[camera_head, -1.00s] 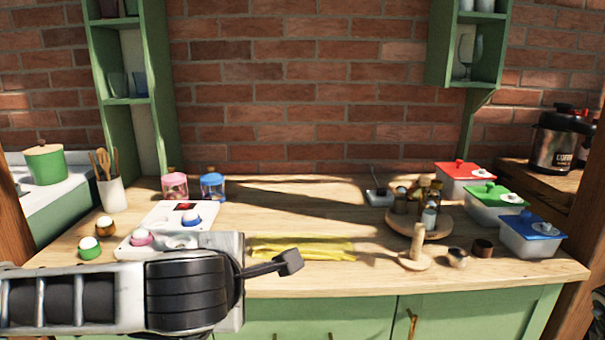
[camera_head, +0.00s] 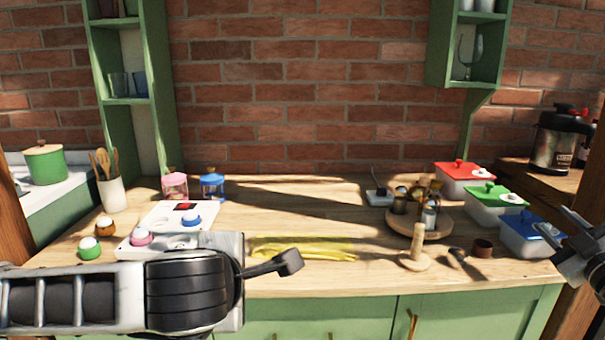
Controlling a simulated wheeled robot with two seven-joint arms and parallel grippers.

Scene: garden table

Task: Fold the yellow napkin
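The yellow napkin (camera_head: 305,248) lies as a narrow, creased strip on the wooden table, near its front edge. My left arm comes in from the left, in front of it. My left gripper (camera_head: 288,262) is seen from the side, in front of the napkin's near edge; whether its fingers are apart does not show. My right gripper (camera_head: 562,236) is at the right edge, by the blue-lidded box, far from the napkin. Its fingers look spread, with nothing between them.
Lidded boxes (camera_head: 525,236) line the right. A white panel (camera_head: 165,220) and jars (camera_head: 212,188) are at left. The table behind the napkin is clear.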

